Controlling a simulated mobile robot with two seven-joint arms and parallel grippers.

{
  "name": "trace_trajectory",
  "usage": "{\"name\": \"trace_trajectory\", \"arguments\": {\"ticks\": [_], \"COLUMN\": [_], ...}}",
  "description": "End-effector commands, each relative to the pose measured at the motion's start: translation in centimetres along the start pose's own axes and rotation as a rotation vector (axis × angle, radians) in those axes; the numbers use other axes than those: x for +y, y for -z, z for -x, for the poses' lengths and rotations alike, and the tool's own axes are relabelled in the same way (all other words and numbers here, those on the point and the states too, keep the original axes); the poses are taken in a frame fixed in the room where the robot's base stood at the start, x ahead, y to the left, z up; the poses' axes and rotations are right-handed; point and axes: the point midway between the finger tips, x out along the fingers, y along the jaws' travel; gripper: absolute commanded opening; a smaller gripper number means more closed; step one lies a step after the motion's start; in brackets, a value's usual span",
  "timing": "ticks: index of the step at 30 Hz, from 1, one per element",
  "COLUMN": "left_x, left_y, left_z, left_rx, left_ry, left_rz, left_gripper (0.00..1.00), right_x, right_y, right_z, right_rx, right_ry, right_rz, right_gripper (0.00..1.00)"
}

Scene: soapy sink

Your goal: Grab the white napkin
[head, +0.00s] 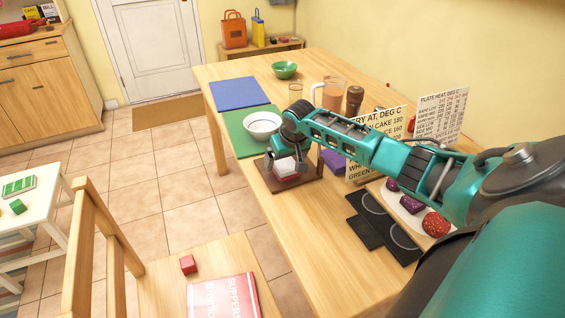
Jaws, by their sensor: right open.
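A small white thing, which looks like the white napkin (286,168), lies on a brown wooden tray or board (283,186) near the left edge of the table. My right gripper (287,160) points down just over it, with its jaws open. The gripper hides part of the napkin, and I cannot tell whether the fingers touch it. My left gripper is out of view.
The wooden table (330,262) also holds a white bowl (262,125) on a green mat (238,140), a pitcher (333,94), a brown mill (354,100), a purple block (334,160) and standing cards (442,112).

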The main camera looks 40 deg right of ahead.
Motion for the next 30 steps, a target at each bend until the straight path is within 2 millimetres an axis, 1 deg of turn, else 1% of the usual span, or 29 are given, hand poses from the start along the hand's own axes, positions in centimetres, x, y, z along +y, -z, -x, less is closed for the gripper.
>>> {"name": "trace_trajectory", "arguments": {"ticks": [2, 20, 21, 30], "left_x": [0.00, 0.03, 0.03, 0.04], "left_y": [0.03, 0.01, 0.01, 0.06], "left_z": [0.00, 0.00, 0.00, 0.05], "left_rx": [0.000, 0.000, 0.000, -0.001], "left_ry": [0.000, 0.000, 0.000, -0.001], "left_rz": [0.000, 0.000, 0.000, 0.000], "left_gripper": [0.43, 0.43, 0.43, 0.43], "right_x": [0.01, 0.03, 0.03, 0.04], "right_y": [0.01, -0.01, 0.00, 0.16], "right_z": [0.04, 0.06, 0.07, 0.38], "right_rx": [0.000, -0.001, 0.000, 0.000], "right_ry": [0.000, 0.000, 0.000, 0.000], "right_rz": [0.000, -0.001, -0.001, -0.001], "right_gripper": [0.93, 0.35, 0.34, 0.34]}}
